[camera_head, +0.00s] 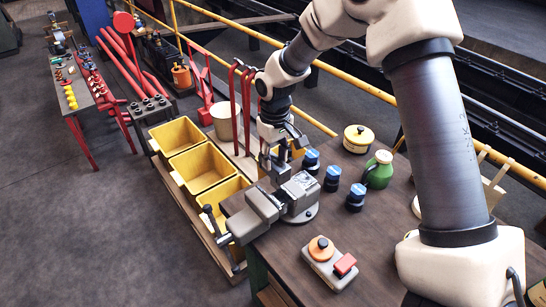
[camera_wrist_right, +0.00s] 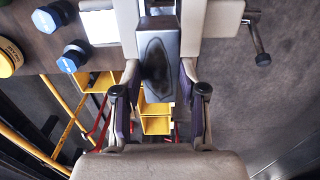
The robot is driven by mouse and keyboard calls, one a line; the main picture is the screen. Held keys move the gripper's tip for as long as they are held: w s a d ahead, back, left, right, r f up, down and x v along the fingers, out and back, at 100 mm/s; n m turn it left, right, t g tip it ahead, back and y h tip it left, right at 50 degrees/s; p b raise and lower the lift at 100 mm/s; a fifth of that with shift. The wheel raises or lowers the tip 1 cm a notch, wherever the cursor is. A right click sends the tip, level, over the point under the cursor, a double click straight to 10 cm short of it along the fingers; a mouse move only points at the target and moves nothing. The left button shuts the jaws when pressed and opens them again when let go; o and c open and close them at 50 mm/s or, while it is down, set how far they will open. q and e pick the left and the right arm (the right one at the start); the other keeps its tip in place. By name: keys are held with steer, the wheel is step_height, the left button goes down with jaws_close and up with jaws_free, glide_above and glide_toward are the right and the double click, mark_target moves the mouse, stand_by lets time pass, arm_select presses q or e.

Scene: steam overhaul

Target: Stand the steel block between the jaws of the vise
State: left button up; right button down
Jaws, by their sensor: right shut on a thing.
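The steel block (camera_wrist_right: 158,62) shows in the right wrist view as an upright grey piece with a dark face, held between the two fingers of my right gripper (camera_wrist_right: 159,78). In the head view my right gripper (camera_head: 274,158) points down just above the grey vise (camera_head: 299,196), at the near left corner of the workbench. The vise's jaws show on both sides of the block in the wrist view (camera_wrist_right: 222,17). The block is mostly hidden in the head view, and I cannot tell how deep it is between the jaws. My left gripper is out of view.
Blue-capped pieces (camera_head: 332,178), a green jug (camera_head: 378,170) and a yellow tin (camera_head: 357,138) stand right of the vise. A push-button box (camera_head: 330,262) lies in front. Yellow bins (camera_head: 203,166) stand left of the workbench. The vise handle (camera_head: 214,224) sticks out left.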

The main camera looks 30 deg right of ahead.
steer(key=shift+s+f+b, duration=0.4)
steer(key=shift+s+b, duration=0.2)
steer(key=f+b, duration=0.1)
steer(key=f, duration=0.1)
steer(key=w+f+b, duration=0.1)
steer(key=f+b, duration=0.1)
steer(key=shift+s+f+b, duration=0.1)
steer(key=shift+f+b, duration=0.2)
steer(key=shift+b, duration=0.25)
steer(key=shift+s+f+b, duration=0.25)
steer(key=shift+b, duration=0.1)
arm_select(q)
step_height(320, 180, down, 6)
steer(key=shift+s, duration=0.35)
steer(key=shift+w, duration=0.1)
arm_select(e)
steer(key=shift+w, duration=0.15)
arm_select(q)
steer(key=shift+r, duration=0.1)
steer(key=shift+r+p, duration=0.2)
steer(key=shift+p, duration=0.15)
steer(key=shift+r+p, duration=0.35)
